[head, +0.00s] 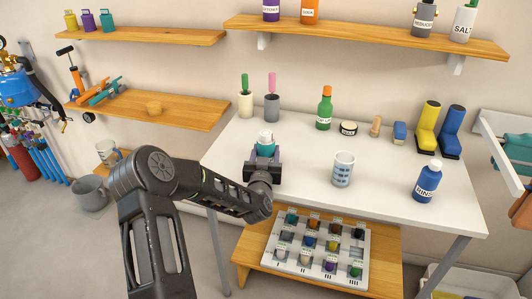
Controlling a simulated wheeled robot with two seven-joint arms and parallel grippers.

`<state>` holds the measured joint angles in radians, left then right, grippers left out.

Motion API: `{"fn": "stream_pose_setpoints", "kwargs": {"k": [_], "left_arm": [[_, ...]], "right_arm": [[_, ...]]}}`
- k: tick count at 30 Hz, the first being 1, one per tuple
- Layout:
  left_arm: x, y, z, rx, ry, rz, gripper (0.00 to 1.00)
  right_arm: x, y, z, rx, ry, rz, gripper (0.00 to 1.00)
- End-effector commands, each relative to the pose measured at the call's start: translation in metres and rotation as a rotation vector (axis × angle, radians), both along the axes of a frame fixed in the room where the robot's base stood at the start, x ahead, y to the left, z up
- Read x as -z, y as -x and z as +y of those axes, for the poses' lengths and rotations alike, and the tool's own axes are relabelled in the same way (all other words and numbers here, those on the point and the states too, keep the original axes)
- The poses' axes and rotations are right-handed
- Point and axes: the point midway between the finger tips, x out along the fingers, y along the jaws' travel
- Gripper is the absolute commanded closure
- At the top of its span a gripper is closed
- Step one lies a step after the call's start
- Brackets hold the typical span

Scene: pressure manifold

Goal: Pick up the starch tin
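My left gripper (265,153) is over the left part of the table, pointing toward the back. A teal container with a white top (266,138) is at its fingers, one finger on each side. The gripper hides its lower part and any label. I cannot tell whether the fingers touch it. My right gripper is not in view.
A blue-and-white cup (343,169) and a blue RINSE bottle (427,181) stand toward the table's front. A green bottle (325,108), two pots (272,107) and yellow and blue boots (427,128) line the back. A tray of small jars (315,249) sits on a lower shelf.

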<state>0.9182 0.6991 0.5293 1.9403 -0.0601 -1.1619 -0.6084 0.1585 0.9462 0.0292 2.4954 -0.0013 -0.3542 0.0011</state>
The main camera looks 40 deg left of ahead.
Motion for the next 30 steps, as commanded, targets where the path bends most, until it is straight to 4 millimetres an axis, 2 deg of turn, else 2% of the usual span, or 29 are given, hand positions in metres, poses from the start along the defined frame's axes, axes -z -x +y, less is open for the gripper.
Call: {"fn": "stream_pose_setpoints", "kwargs": {"k": [14, 30], "left_arm": [[-0.016, -0.001, 0.000, 0.001, -0.003, -0.003, 0.96], [-0.064, 0.000, 0.000, 0.000, -0.003, -0.003, 0.96]], "right_arm": [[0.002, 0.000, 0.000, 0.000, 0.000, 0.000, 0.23], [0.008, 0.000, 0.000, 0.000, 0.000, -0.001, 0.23]]}}
